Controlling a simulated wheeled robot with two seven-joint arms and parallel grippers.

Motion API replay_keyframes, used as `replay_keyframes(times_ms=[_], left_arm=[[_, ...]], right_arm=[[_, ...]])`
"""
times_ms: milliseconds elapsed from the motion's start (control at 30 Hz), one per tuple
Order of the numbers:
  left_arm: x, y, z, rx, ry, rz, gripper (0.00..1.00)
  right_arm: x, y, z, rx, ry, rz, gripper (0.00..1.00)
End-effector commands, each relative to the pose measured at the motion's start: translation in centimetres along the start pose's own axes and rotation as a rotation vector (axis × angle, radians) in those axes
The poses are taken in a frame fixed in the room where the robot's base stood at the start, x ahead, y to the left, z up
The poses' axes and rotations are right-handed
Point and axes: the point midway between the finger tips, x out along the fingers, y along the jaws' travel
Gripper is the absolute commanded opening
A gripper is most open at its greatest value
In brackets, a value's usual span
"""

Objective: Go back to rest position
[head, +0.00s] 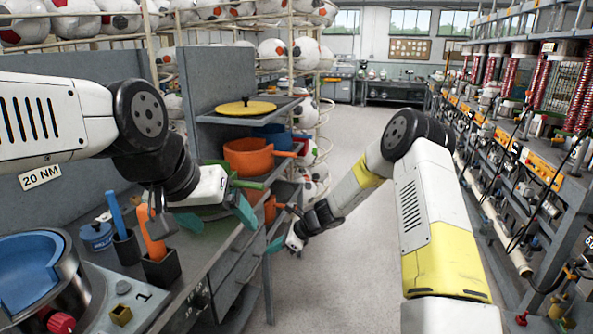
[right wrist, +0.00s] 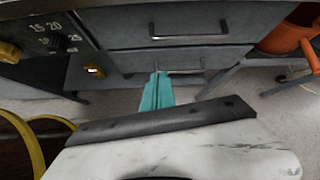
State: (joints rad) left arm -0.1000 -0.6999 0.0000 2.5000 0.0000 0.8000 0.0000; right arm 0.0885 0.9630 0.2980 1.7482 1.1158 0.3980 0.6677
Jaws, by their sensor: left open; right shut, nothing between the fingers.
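My left gripper (head: 218,215) is open, its teal fingers apart above the workbench (head: 205,262), close to the orange and green pans. I see nothing held between its fingers. My right gripper (head: 277,242) hangs low beside the bench's front, over the aisle. Its teal fingers are together and empty. In the right wrist view the closed fingers (right wrist: 157,92) point toward the grey drawers (right wrist: 190,62), apart from them as far as I can tell.
An orange pot (head: 252,157) and a yellow lid (head: 240,107) sit on shelves beyond the left gripper. An orange-handled tool (head: 152,235) stands in a dark holder. A blue basin (head: 28,262) is at lower left. Equipment racks (head: 530,150) line the right; the aisle floor (head: 345,250) is clear.

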Motion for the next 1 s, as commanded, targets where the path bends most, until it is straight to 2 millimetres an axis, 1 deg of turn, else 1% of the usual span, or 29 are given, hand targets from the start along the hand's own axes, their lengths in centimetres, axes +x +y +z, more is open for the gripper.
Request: replay_keyframes(times_ms=[33, 67, 100, 133, 233, 267, 300, 367, 400, 467, 500, 633, 733, 900, 1000], left_arm=[[0.0, 0.0, 0.0, 0.000, 0.000, 0.000, 0.84], [0.0, 0.0, 0.0, 0.000, 0.000, 0.000, 0.84], [0.0, 0.0, 0.0, 0.000, 0.000, 0.000, 0.84], [0.0, 0.0, 0.0, 0.000, 0.000, 0.000, 0.84], [0.0, 0.0, 0.0, 0.000, 0.000, 0.000, 0.84], [0.0, 0.0, 0.0, 0.000, 0.000, 0.000, 0.84], [0.0, 0.0, 0.0, 0.000, 0.000, 0.000, 0.84], [0.0, 0.0, 0.0, 0.000, 0.000, 0.000, 0.84], [0.0, 0.0, 0.0, 0.000, 0.000, 0.000, 0.84], [0.0, 0.0, 0.0, 0.000, 0.000, 0.000, 0.84], [0.0, 0.0, 0.0, 0.000, 0.000, 0.000, 0.84], [0.0, 0.0, 0.0, 0.000, 0.000, 0.000, 0.84], [0.0, 0.0, 0.0, 0.000, 0.000, 0.000, 0.84], [0.0, 0.0, 0.0, 0.000, 0.000, 0.000, 0.84], [0.0, 0.0, 0.0, 0.000, 0.000, 0.000, 0.84]], right_arm=[[-2.4, -0.4, 1.5, -0.089, 0.010, -0.010, 0.00], [-3.8, -0.4, 2.3, -0.146, 0.017, -0.010, 0.00], [-5.7, -0.3, 3.3, -0.227, 0.029, -0.011, 0.00], [-7.2, -0.2, 4.0, -0.285, 0.039, -0.011, 0.00], [-11.8, 0.7, 6.2, -0.478, 0.075, -0.007, 0.00], [-13.2, 1.1, 6.7, -0.534, 0.087, -0.005, 0.00], [-15.0, 1.5, 7.4, -0.606, 0.105, -0.003, 0.00], [-17.7, 2.5, 8.3, -0.713, 0.132, 0.002, 0.00], [-19.5, 3.1, 8.9, -0.783, 0.153, 0.005, 0.00], [-22.1, 4.3, 9.6, -0.885, 0.184, 0.012, 0.00], [-23.8, 5.1, 9.9, -0.951, 0.207, 0.017, 0.00], [-29.1, 8.1, 10.7, -1.154, 0.285, 0.037, 0.00], [-32.9, 10.7, 10.7, -1.299, 0.350, 0.057, 0.00], [-38.6, 15.5, 9.9, -1.524, 0.472, 0.099, 0.00], [-41.3, 18.3, 9.0, -1.639, 0.544, 0.128, 0.00]])
